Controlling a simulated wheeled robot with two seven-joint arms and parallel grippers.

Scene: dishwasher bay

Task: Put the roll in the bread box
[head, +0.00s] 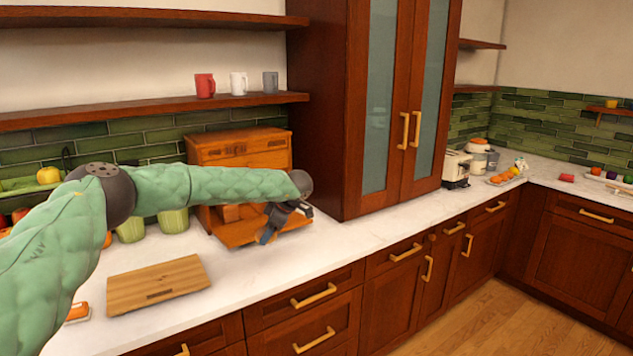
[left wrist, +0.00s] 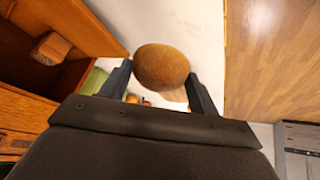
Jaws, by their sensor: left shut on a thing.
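The roll (left wrist: 162,67) is a rounded brown bun, seen in the left wrist view between the two dark fingers. My left gripper (head: 271,228) is shut on it; in the head view I cannot make the roll out behind the fingers. The wooden bread box (head: 238,152) stands on the counter against the tiled wall, its front door (head: 244,234) folded down and open. In the head view the gripper is in front of the box, over the right part of the lowered door. The open box also shows at the left of the left wrist view (left wrist: 95,29). My right gripper is not in view.
A brown block-like thing (left wrist: 50,48) is inside the box. A wooden cutting board (head: 157,284) lies on the counter at front left. Green canisters (head: 174,221) stand left of the box. A tall cabinet (head: 335,130) rises close on its right. White counter (head: 330,243) is clear in front.

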